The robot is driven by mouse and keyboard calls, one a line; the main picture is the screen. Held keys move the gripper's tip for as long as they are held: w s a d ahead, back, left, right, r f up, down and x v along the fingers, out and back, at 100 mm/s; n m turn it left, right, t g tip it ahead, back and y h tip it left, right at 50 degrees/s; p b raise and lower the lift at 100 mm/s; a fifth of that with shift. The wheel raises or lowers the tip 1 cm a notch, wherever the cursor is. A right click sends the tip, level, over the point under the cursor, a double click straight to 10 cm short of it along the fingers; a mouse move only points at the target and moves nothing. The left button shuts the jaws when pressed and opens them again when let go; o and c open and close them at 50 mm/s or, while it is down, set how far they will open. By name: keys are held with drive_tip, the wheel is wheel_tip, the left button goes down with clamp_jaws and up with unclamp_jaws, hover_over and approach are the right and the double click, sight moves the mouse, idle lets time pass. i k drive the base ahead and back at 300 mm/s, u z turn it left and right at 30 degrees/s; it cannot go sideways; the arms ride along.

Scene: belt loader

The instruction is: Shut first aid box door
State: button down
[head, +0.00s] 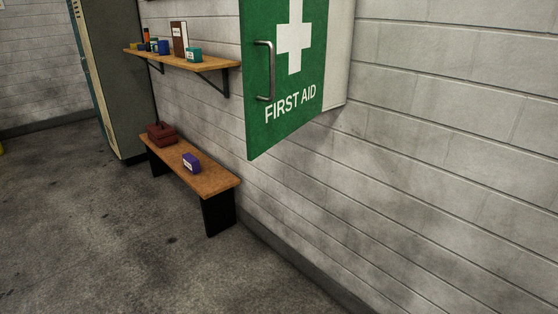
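The first aid box is mounted on the wall at the top of the head view, cut off by the upper edge. Its green door (284,92) carries a white cross and the words FIRST AID. The door stands open, swung out from the wall, with its hinge side at the right. A metal bar handle (272,70) is on the door's left, free edge. The white box body (337,60) shows behind and right of the door; its inside is hidden. My gripper is not in view.
A wooden shelf (222,65) with several small items is on the wall to the left. Below it stands a bench (209,180) with a dark red case (161,134) and a purple box (191,163). A tall locker (117,75) is farther left. The floor is clear in front.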

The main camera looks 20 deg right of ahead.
sight(284, 43)
drive_tip(key=k, duration=1.25)
drive_tip(key=u, duration=0.8)
drive_tip(key=i, duration=1)
drive_tip(key=z, duration=0.05)
